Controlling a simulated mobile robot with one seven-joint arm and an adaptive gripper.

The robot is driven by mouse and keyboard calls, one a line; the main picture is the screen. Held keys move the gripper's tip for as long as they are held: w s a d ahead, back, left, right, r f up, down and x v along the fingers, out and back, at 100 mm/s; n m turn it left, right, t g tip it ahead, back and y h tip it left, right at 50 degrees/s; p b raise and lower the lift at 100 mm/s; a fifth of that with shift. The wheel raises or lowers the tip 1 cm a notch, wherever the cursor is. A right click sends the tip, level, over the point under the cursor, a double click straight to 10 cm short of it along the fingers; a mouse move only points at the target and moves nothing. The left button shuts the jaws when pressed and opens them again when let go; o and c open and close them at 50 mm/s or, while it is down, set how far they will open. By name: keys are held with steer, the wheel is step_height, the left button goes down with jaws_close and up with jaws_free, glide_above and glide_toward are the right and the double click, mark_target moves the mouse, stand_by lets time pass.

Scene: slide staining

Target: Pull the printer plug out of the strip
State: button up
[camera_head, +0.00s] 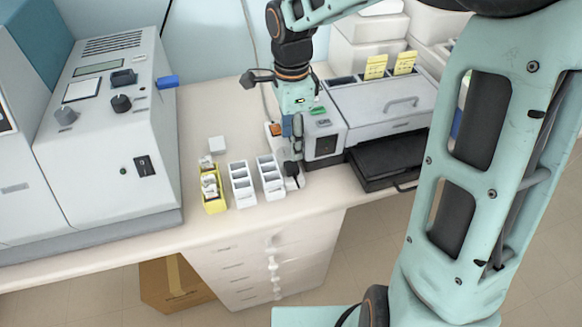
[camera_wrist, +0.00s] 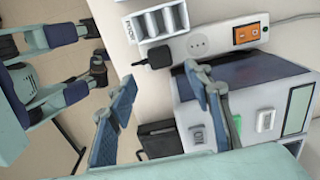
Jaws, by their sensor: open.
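The white power strip (camera_wrist: 215,50) lies across the top of the wrist view, with an orange switch (camera_wrist: 246,34) toward its right end. A black plug (camera_wrist: 158,56) sits in the strip near its left end. The plug (camera_head: 291,169) also shows in the head view, beside the white slide racks. My gripper (camera_wrist: 160,76) is open and empty, its two blue fingers apart, with the plug seen beyond the gap between the tips. In the head view my gripper (camera_head: 292,127) hangs left of the small printer (camera_head: 323,138); its fingers are partly hidden there.
White slide racks (camera_head: 243,184) and a yellow rack (camera_head: 212,193) stand left of the plug. The small printer and a larger grey machine with a black tray (camera_head: 385,160) stand to the right. A big grey instrument (camera_head: 115,130) fills the left.

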mark_target(292, 165)
step_height(292, 165, down, 9)
steer(key=b, duration=0.6)
steer(key=shift+b, duration=0.4)
steer(key=shift+r+b, duration=0.15)
steer(key=shift+b, duration=0.15)
stand_by(0.8)
jaws_close()
steer(key=shift+r, duration=0.15)
steer(key=shift+r+p, duration=1.9)
steer(key=shift+r, duration=0.95)
